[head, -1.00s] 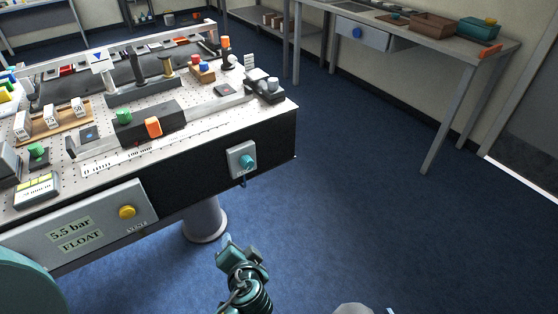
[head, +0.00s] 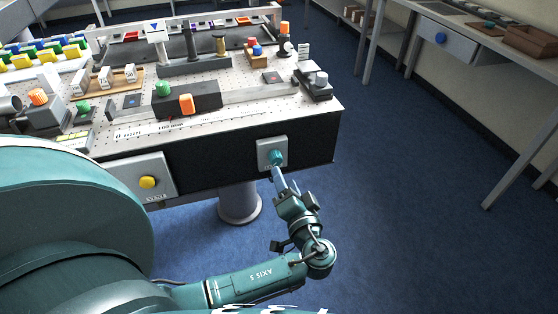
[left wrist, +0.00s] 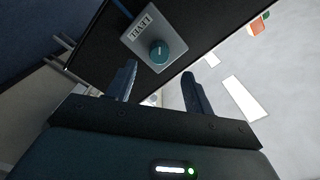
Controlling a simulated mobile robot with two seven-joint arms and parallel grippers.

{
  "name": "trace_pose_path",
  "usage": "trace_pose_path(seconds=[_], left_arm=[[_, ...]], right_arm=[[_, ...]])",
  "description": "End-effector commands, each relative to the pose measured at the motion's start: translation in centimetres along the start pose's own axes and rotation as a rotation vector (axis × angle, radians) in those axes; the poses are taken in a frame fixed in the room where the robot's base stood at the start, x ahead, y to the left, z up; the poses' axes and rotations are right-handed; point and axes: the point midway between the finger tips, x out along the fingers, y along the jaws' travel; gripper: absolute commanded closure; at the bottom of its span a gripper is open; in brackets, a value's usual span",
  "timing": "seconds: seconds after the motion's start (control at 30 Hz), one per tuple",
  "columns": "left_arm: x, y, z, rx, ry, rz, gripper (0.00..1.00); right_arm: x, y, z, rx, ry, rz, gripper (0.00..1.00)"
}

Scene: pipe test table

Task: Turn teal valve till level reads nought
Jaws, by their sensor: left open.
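The teal valve (head: 277,157) is a round knob on a pale plate at the right end of the table's dark front side. My left gripper (head: 279,175) is just in front of and below the knob. Its fingers (left wrist: 159,76) are apart with nothing between them; whether they touch the knob cannot be told. No level reading is legible. My right gripper is out of view.
A yellow knob (head: 147,182) sits on a grey panel to the left, partly covered by my arm. The perforated tabletop (head: 325,108) carries several blocks and fixtures, including an orange knob (head: 186,103). A side bench (head: 480,45) stands at right; blue floor between is free.

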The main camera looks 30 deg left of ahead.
Motion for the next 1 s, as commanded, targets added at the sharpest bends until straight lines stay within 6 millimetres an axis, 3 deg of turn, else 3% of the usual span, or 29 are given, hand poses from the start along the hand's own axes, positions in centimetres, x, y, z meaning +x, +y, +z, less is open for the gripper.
trace_pose_path(seconds=[0.2,0.4,0.77,1.0], left_arm=[[4.4,-0.1,-0.1,0.003,0.0,-0.002,0.48],[6.5,0.0,0.0,0.002,0.0,0.001,0.48],[7.0,0.1,0.0,0.001,0.0,0.002,0.48],[7.0,0.1,0.0,0.001,0.0,0.003,0.67]], right_arm=[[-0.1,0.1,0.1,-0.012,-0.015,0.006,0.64],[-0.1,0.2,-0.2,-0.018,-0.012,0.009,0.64],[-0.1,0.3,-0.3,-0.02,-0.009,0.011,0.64],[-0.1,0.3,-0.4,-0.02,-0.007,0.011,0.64]])
